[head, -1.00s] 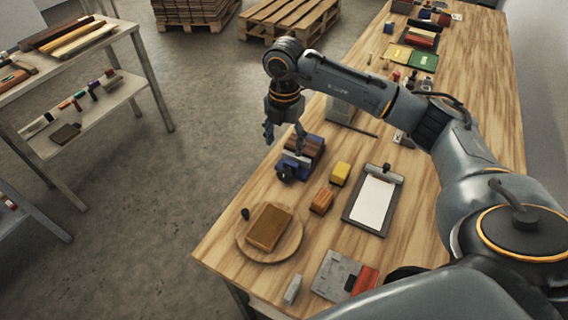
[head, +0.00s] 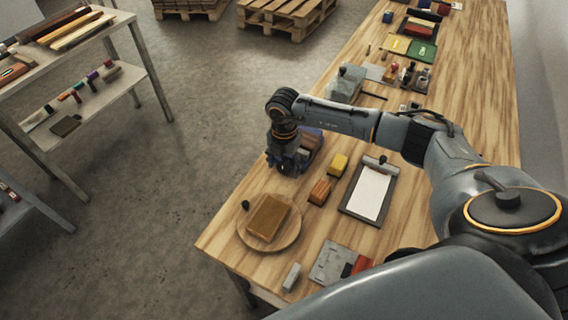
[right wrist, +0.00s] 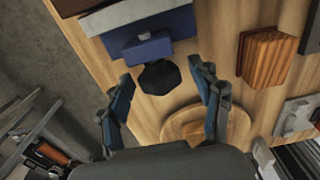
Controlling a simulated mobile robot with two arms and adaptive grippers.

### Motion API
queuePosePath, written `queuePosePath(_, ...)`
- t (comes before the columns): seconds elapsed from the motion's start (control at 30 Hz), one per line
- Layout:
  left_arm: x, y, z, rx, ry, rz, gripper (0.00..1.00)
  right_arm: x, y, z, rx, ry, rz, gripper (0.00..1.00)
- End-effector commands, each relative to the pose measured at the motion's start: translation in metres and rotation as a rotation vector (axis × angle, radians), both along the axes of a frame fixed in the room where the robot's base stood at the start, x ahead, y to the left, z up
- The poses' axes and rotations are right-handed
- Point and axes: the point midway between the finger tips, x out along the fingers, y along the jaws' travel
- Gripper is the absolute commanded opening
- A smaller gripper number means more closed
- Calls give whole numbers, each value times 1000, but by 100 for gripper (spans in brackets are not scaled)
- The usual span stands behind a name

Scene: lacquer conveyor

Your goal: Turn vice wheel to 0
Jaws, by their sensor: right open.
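The blue vice (head: 313,137) with its brown jaw block stands at the left edge of the workbench, partly hidden behind my right gripper (head: 287,168). In the right wrist view the blue vice body (right wrist: 150,48) is at the top, with its dark, many-sided wheel (right wrist: 160,77) on the near side. My right gripper (right wrist: 164,88) is open there, one finger on each side of the wheel with visible gaps. No grip on the wheel shows. I cannot read any number or mark on the wheel. My left gripper is in neither view.
A round wooden board (head: 285,242) carrying a brown block (head: 268,218) lies nearer on the bench. Yellow (head: 338,165) and orange (head: 319,192) blocks and a clipboard (head: 353,208) lie right of the vice.

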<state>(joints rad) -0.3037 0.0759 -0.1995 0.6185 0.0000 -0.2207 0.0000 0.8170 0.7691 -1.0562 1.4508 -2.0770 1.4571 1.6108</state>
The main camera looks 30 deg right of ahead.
Motion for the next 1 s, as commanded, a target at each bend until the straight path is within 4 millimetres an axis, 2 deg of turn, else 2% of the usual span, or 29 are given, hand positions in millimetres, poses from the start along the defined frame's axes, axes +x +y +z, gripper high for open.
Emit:
queuePosePath(0.03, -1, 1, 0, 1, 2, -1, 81, 0, 0, 0, 0, 0, 0, 65)
queuePosePath(0.3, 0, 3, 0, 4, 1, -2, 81, 0, 0, 0, 0, 0, 0, 10)
queuePosePath(0.67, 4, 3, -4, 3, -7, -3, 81, 2, 1, 0, -32, 54, 0, 10)
queuePosePath(1.0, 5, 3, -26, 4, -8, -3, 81, 6, 3, -3, -153, 256, -1, 10)
